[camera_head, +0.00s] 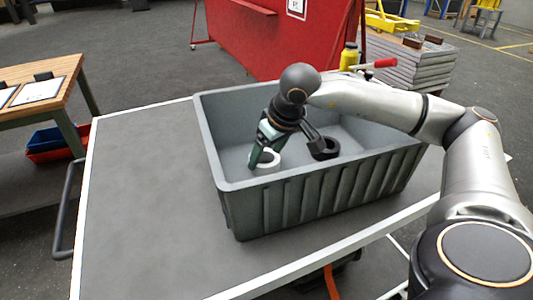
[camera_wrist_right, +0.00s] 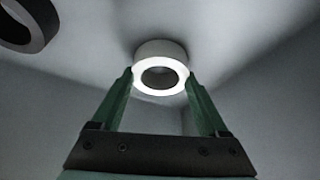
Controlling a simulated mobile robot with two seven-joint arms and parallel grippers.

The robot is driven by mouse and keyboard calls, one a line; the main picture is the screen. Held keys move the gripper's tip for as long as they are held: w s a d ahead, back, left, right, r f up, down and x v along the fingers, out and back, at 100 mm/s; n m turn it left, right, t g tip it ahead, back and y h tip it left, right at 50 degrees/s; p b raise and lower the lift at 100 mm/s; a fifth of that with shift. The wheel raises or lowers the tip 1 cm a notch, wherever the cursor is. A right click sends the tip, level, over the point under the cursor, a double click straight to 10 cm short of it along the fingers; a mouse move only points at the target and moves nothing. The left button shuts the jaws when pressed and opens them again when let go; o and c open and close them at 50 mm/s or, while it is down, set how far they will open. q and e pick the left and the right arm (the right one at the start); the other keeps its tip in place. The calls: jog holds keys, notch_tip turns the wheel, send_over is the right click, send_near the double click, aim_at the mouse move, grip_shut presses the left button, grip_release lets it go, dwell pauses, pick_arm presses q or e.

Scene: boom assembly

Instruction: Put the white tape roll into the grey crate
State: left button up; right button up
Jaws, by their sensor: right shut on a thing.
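The white tape roll (camera_head: 266,160) is inside the grey crate (camera_head: 262,192), near its front wall and left of the crate's middle. In the right wrist view the white tape roll (camera_wrist_right: 160,50) sits between the tips of the green fingers, its hole showing. My right gripper (camera_head: 257,159) reaches down into the crate and is shut on the roll. I cannot tell whether the roll touches the crate floor. My left gripper is in neither view.
The crate stands on a grey table (camera_head: 140,200), clear at the left. A wooden table (camera_head: 50,75) stands at the far left.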

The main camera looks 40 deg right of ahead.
jog(key=shift+f, duration=0.1)
jog(key=o, duration=1.3)
jog(key=shift+s+r, duration=0.1)
jog(key=shift+r, duration=0.35)
jog(key=v, duration=1.1)
jog(key=shift+r+p, duration=0.2)
jog(key=shift+p, duration=0.1)
